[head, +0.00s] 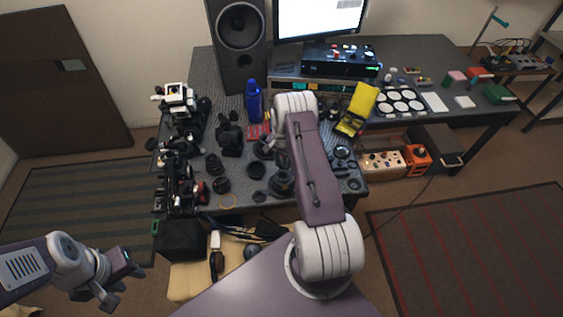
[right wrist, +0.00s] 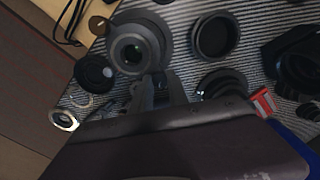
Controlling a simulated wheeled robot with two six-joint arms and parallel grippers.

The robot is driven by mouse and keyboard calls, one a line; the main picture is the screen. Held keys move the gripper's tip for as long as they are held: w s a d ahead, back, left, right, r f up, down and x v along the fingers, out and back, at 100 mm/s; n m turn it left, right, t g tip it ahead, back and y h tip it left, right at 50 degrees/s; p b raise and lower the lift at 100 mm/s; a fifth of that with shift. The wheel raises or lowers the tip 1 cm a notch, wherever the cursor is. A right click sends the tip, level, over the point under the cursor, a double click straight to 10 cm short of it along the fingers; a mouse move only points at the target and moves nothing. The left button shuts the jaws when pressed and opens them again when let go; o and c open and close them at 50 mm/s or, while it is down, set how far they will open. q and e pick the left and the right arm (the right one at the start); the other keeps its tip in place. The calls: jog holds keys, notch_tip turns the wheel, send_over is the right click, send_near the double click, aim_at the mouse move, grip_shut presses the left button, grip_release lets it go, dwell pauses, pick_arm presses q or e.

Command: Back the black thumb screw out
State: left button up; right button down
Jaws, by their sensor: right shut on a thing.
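A dark lens (right wrist: 131,50) stands on the striped mat in the right wrist view, its round glass opening facing the camera. It also shows in the head view (head: 281,184) under my right arm. My right gripper (right wrist: 158,88) is at the near side of this lens, its grey fingers shut on a small part there. The black thumb screw itself is hidden between the fingers and cannot be made out. My left gripper (head: 117,283) is open and empty, low at the left of the head view, away from the table.
Black rings and lens parts lie around the lens, among them a dark ring (right wrist: 215,36) and a small ring (right wrist: 94,73). A blue bottle (head: 253,100) and a speaker (head: 240,45) stand behind. Camera gear (head: 178,105) crowds the table's left side.

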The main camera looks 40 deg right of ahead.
jog(key=n+b, duration=0.2)
jog(key=shift+f+n, duration=0.1)
jog(key=shift+n, duration=0.3)
jog(key=n+b, duration=0.1)
jog(key=n, duration=0.2)
jog(key=shift+n+b, duration=0.3)
jog(key=shift+b, duration=0.05)
jog(key=n+b, duration=0.1)
jog(key=n, duration=0.3)
jog(key=shift+n, duration=0.3)
jog(key=shift+n+b, duration=0.65)
jog(key=shift+n, duration=1.45)
jog(key=c, duration=1.3)
grip_release()
jog(key=shift+o, duration=0.2)
